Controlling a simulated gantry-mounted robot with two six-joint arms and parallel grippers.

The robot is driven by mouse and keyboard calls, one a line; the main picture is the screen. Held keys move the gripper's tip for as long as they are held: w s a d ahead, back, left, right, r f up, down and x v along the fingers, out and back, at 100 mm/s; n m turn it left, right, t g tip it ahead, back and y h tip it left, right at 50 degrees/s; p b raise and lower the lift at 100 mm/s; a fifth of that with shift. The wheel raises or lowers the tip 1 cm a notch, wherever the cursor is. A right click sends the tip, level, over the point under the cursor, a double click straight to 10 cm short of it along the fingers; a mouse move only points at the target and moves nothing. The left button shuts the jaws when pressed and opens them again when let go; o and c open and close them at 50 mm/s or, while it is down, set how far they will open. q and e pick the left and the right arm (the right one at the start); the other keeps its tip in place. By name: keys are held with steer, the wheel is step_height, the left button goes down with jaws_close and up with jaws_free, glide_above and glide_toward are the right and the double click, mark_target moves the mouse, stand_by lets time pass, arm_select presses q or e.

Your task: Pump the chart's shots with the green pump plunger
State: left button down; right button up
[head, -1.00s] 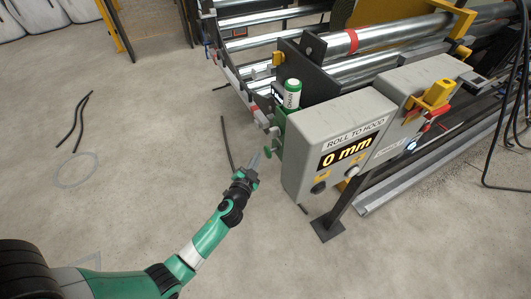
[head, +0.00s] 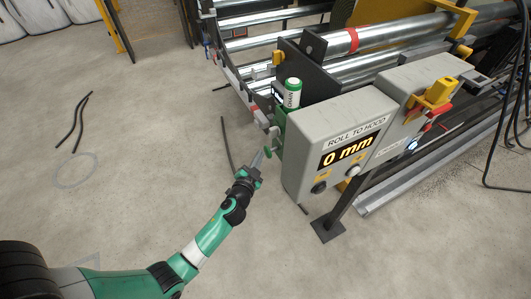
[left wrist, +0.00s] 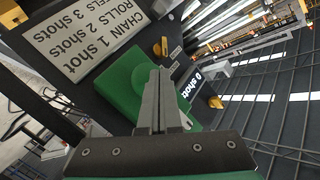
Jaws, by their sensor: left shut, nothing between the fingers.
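The green pump plunger (head: 268,150) is a small round knob on the left side of the grey console in the head view. In the left wrist view the round green plunger (left wrist: 122,76) lies in front of a green body, partly behind my fingers. My left gripper (head: 260,157) is shut and empty, its tips at the plunger; whether they touch cannot be told. In the left wrist view its fingers (left wrist: 160,78) point at the green part. The chart (left wrist: 82,42) appears upside down and reads chain 1 shot, rolls 2 shots, and a cut-off line with 3 shots. A small display (left wrist: 191,82) reads 0 shots.
The grey console (head: 330,140) shows "ROLL TO HOOD 0 mm". A green-and-white cartridge labelled CHAIN (head: 292,94) stands behind it, beside steel rollers (head: 380,40). Dark hoses (head: 75,120) lie on the floor at left.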

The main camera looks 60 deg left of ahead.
arm_select(q)
steer(key=shift+w+d+b, duration=0.15)
steer(key=shift+w+b, duration=0.6)
steer(key=shift+w, duration=0.5)
stand_by(1.0)
steer(key=s+p, duration=0.1)
steer(key=s, duration=0.2)
steer(key=shift+s+r, duration=0.1)
stand_by(0.6)
steer(key=s, duration=0.1)
steer(key=s+p, duration=0.1)
steer(key=s, duration=0.1)
steer(key=s+p, duration=0.1)
steer(key=s, duration=0.1)
steer(key=shift+a, duration=0.35)
stand_by(0.9)
